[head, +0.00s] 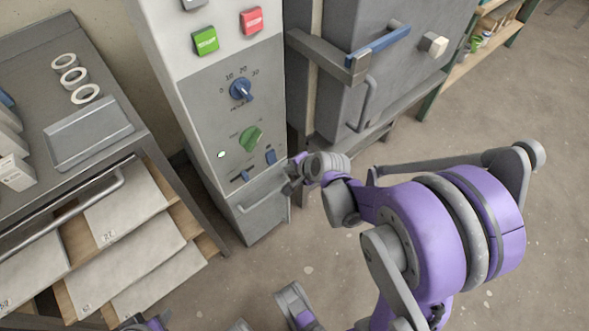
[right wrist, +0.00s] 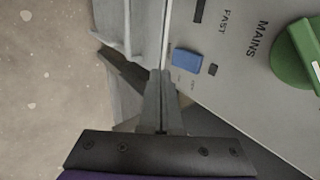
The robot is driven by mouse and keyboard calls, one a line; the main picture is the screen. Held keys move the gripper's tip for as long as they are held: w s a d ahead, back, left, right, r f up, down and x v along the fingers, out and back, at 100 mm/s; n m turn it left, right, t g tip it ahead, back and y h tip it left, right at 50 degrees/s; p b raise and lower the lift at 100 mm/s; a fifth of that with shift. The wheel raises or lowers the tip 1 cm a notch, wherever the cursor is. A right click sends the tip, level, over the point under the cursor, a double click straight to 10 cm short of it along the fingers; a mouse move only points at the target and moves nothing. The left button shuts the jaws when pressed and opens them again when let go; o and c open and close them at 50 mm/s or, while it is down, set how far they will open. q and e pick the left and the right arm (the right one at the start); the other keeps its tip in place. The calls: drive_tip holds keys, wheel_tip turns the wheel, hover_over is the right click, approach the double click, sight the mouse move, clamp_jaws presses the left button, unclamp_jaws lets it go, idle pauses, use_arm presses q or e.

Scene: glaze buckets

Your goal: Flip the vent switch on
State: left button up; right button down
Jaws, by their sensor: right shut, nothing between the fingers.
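The grey control panel (head: 215,125) stands in the middle of the head view. A blue rocker switch (head: 271,157) sits low near its right edge. In the right wrist view the blue switch (right wrist: 187,60) shows close up, but the small print around it is too faint to read, so I cannot confirm it is the vent switch. My right gripper (head: 290,186) is below and right of this switch, beside the panel's edge. In the right wrist view its fingers (right wrist: 160,76) are shut and empty, with their tips apart from the switch.
A green knob (head: 251,138) marked MAINS, a blue dial (head: 241,89), a blue slider (head: 245,175) and green (head: 205,40) and red (head: 252,20) buttons share the panel. A handle (head: 262,201) lies below. A grey cabinet (head: 345,75) with a blue latch bar stands right.

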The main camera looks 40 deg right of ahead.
sight(273, 159)
use_arm(q)
drive_tip(key=shift+w+f+b, duration=0.1)
drive_tip(key=shift+f+b, duration=0.5)
drive_tip(key=shift+f, duration=0.4)
use_arm(e)
drive_tip(key=w+f, duration=0.3)
drive_tip(key=w, duration=0.2)
drive_tip(key=shift+w+a+f, duration=0.15)
drive_tip(key=shift+w+a, duration=0.1)
drive_tip(key=shift+w, duration=0.15)
use_arm(q)
drive_tip(key=shift+f+b, duration=0.3)
drive_tip(key=shift+f, duration=0.15)
use_arm(e)
drive_tip(key=shift+w+f+t, duration=0.15)
drive_tip(key=shift+w+t, duration=0.05)
drive_tip(key=shift+t, duration=0.2)
use_arm(q)
drive_tip(key=shift+r, duration=0.1)
use_arm(e)
drive_tip(key=shift+r+p, duration=0.5)
drive_tip(key=shift+r, duration=0.35)
use_arm(q)
drive_tip(key=shift+r, duration=0.55)
